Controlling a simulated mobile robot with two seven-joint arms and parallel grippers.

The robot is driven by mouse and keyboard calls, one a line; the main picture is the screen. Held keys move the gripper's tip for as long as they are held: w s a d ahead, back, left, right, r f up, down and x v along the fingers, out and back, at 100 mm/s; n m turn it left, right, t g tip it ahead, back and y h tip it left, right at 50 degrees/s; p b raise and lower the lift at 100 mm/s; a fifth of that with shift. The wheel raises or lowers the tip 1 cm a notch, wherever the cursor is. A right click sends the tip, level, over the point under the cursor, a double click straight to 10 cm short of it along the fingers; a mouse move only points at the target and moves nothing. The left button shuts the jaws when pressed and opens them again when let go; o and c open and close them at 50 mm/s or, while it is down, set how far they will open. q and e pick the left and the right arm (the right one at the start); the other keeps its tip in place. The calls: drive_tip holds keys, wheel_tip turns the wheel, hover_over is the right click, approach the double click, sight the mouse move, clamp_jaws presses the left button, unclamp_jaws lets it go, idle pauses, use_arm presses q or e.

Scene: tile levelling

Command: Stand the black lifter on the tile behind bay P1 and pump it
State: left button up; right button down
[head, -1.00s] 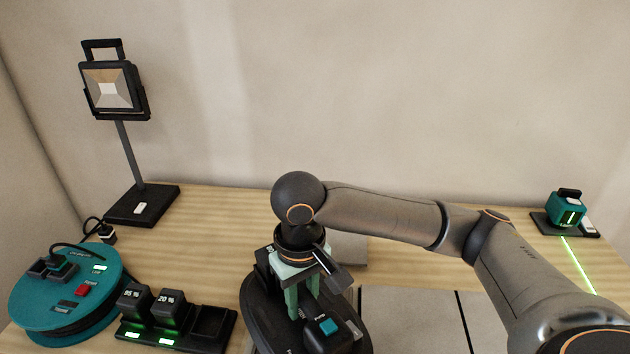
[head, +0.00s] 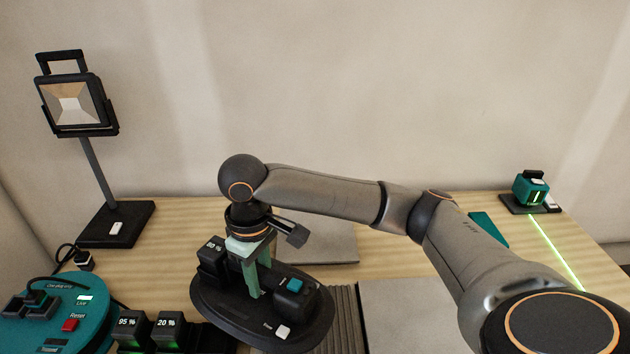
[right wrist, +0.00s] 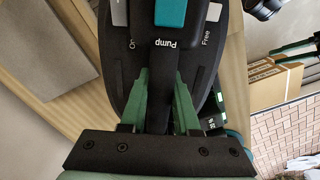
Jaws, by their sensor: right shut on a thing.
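The black lifter (head: 235,318) has a rounded base, a battery reading 80 %, a teal button and a white button. My right gripper (head: 257,277) has its green fingers shut on the lifter's upright middle part. The right wrist view shows the fingers (right wrist: 162,95) on either side of a dark stem below the word Pump on the lifter (right wrist: 120,65). I cannot tell whether the lifter's underside touches anything. A pale grey tile (head: 405,310) lies right of it, partly behind my arm; another grey slab (head: 325,240) lies behind it. I see no P1 label.
A work lamp (head: 100,180) stands at the back left. A teal cable reel (head: 95,315) and a charger with batteries (head: 165,325) are at the front left. A teal laser unit (head: 530,187) at the right throws a green line. A dark ribbed strip (head: 345,320) adjoins the tile.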

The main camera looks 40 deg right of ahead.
drive_tip(key=w+d+n, duration=0.1)
drive_tip(key=w+n, duration=0.1)
drive_tip(key=w+d+r+n+p, duration=0.1)
drive_tip(key=d, duration=0.1)
drive_tip(key=w+d+n+p, duration=0.1)
drive_tip(key=w+n, duration=0.1)
drive_tip(key=shift+w+d+r+n, duration=0.2)
drive_tip(key=shift+w+r+n, duration=0.05)
drive_tip(key=shift+w+n, duration=0.1)
use_arm(q)
wheel_tip(320, 180, up, 8)
drive_tip(key=a+p, duration=0.1)
drive_tip(key=p, duration=0.6)
use_arm(e)
drive_tip(key=w+d+n, duration=0.3)
drive_tip(key=d+n, duration=0.6)
drive_tip(key=d, duration=0.1)
drive_tip(key=w+d+n, duration=0.4)
drive_tip(key=d+n, duration=0.5)
drive_tip(key=d, duration=0.1)
use_arm(q)
wheel_tip(320, 180, down, 6)
drive_tip(key=b, duration=0.6)
drive_tip(key=shift+s+f+b, duration=0.15)
drive_tip(key=shift+s+b, duration=0.1)
drive_tip(key=shift+b, duration=0.1)
use_arm(e)
drive_tip(key=f, duration=0.5)
drive_tip(key=shift+s+f, duration=0.2)
drive_tip(key=shift+f, duration=0.05)
